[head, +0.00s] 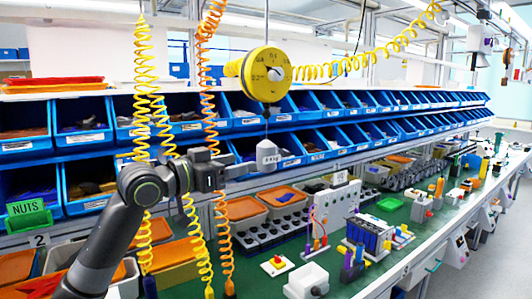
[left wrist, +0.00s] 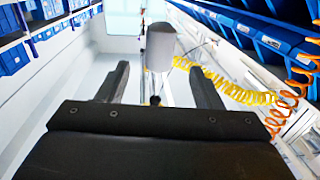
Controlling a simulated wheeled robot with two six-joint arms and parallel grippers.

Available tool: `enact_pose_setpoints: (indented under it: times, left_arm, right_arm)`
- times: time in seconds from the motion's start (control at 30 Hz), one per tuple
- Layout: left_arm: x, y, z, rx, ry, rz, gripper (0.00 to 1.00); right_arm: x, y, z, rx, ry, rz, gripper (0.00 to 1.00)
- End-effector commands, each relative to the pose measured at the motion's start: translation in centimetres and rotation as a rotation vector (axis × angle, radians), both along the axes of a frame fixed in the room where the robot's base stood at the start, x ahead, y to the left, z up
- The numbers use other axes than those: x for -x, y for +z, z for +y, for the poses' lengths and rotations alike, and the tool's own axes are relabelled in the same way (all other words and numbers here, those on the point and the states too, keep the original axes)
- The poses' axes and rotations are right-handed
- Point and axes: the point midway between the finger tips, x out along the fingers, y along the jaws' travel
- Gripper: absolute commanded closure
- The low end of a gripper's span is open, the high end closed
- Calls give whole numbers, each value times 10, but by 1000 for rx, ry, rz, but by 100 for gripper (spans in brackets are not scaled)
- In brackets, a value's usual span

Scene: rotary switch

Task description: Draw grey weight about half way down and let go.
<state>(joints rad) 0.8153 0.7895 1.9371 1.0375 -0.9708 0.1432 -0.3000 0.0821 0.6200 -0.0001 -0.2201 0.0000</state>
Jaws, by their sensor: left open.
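The grey weight (head: 267,157) hangs on a thin line below a yellow round balancer (head: 267,74) and has a small label on its lower part. My left gripper (head: 246,168) comes in from the left, its fingertips at the weight's left side. In the left wrist view the fingers (left wrist: 158,78) stand apart, with the weight (left wrist: 160,46) between their lines near the tips. There is a gap on both sides, and I see no grip on it. My right gripper is not in view.
Blue bins (head: 85,137) fill the rack behind the weight. Yellow coiled hoses (head: 143,80) and an orange one (head: 205,80) hang near my left arm. Below is a green bench (head: 262,258) with trays, a white control box (head: 335,212) and a red button (head: 277,263).

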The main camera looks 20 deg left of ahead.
Motion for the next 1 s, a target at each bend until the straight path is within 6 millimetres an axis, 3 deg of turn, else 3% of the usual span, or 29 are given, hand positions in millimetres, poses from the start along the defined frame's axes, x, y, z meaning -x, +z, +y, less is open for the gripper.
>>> enact_pose_setpoints:
  times: [0.53, 1.0]
  left_arm:
    - [-67, 2, -42, 3, -1, 2, 40]
    - [-76, 0, -48, 0, 0, 0, 40]
  right_arm:
    - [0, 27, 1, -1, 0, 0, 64]
    - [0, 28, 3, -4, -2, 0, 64]
